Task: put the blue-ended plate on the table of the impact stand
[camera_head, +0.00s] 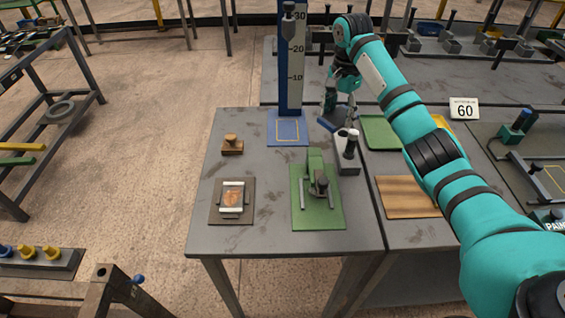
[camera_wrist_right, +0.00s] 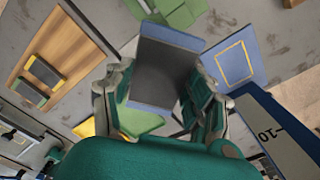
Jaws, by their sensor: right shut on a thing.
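The blue-ended plate (camera_wrist_right: 163,70) is a dark grey rectangle with a blue band at each end. My right gripper (camera_wrist_right: 160,90) is shut on it by its long sides in the right wrist view. In the head view the right gripper (camera_head: 338,100) holds it above the workbench, just right of the impact stand, and one blue end (camera_head: 326,124) shows. The impact stand (camera_head: 291,75) has a tall blue column with a height scale. Its blue table (camera_head: 288,140), marked with a yellow outline, is bare; it also shows in the right wrist view (camera_wrist_right: 222,85). My left gripper is not in view.
A green fixture (camera_head: 318,215), a grey block with a dark cylinder (camera_head: 348,165), a wooden stamp (camera_head: 232,146) and a small clamp board (camera_head: 231,214) stand on the workbench. A green tray (camera_head: 378,130) and a wooden board (camera_head: 400,198) lie to the right.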

